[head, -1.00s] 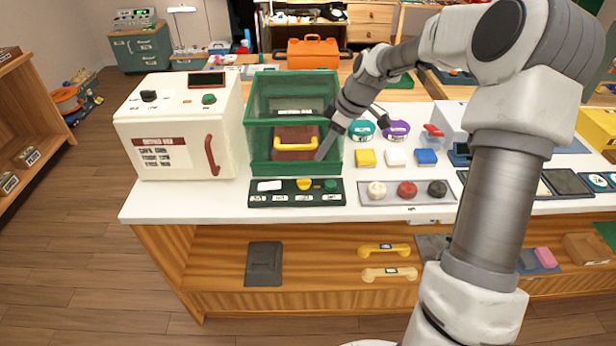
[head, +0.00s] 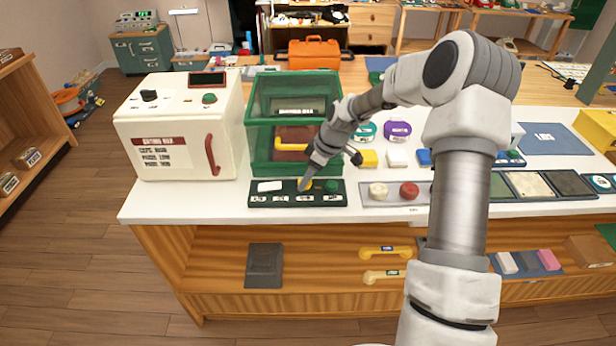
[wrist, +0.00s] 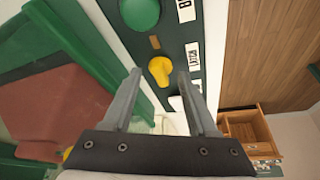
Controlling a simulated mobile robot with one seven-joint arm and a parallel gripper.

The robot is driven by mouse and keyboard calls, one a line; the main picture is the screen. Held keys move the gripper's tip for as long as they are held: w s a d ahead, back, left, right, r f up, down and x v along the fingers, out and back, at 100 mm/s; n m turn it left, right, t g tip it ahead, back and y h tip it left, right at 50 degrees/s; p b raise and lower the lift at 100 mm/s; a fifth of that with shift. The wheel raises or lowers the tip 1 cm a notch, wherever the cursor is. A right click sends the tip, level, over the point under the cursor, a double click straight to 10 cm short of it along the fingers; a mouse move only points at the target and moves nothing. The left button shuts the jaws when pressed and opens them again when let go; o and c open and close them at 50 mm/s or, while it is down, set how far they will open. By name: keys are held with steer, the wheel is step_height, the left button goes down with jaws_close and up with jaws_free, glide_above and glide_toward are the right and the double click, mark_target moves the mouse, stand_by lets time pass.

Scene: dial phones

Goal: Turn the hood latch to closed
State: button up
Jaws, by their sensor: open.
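The hood is a green box with clear sides (head: 262,100) on the white counter, with a brown block and a yellow handle (head: 290,142) inside or at its front. Its dark green control panel (head: 270,199) lies in front of it. The yellow latch knob (wrist: 160,70) sits on that panel beside a label reading LATCH. My gripper (wrist: 157,92) is open and empty, its fingers pointing at the panel with the knob just beyond and between the tips. In the head view my gripper (head: 303,188) is over the panel and partly hides the knob.
A cream machine with a red handle (head: 180,130) stands left of the hood. A green button (wrist: 139,12) is near the knob on the panel. A tray with round knobs (head: 392,194) lies to the right, and coloured blocks (head: 367,158) sit behind it.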

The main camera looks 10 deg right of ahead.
jaws_close()
steer(key=shift+m, duration=0.3)
steer(key=m+t+h+b, duration=0.1)
steer(key=m+b, duration=0.1)
steer(key=m, duration=0.1)
steer(key=shift+s+a+f+b, duration=0.1)
steer(key=shift+s+b, duration=0.05)
steer(key=shift+b, duration=0.15)
steer(key=m, duration=0.2)
steer(key=m+h+b, duration=0.1)
steer(key=m, duration=0.1)
steer(key=m+t+h+b, duration=0.1)
steer(key=m, duration=0.1)
steer(key=shift+a, duration=0.3)
steer(key=m+h, duration=0.1)
steer(key=m, duration=0.1)
steer(key=m+h, duration=0.1)
steer(key=m, duration=0.1)
steer(key=shift+a+r, duration=0.15)
steer(key=shift+r, duration=0.05)
steer(key=shift+m+g+h+p, duration=0.4)
steer(key=shift+m+h+p, duration=0.4)
steer(key=shift+m, duration=1.3)
steer(key=shift+f, duration=0.1)
jaws_free()
steer(key=shift+a, duration=0.1)
